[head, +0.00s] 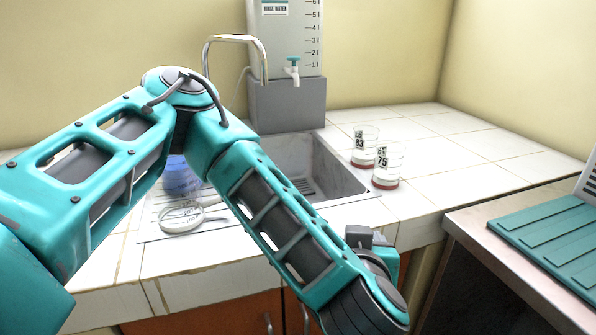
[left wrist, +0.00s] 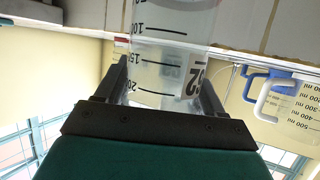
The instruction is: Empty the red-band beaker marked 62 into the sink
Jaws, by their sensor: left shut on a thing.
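My left gripper (left wrist: 163,80) is shut on a clear beaker (left wrist: 168,60) with black volume marks and a label that reads 62, seen turned in the left wrist view. Its two dark fingers sit on either side of the beaker wall. The beaker's red band and its contents cannot be made out clearly. In the head view the held beaker is hidden behind my left arm, whose wrist end is at the counter's front edge, right of the sink. The grey sink (head: 341,181) is set in the white tiled counter, partly covered by my arm. My right gripper is not in view.
Two red-band beakers, 83 (head: 363,146) and 75 (head: 387,166), stand right of the sink. A tap (head: 236,39) and a water tank (head: 290,100) are behind it. Tiles at the back right are clear.

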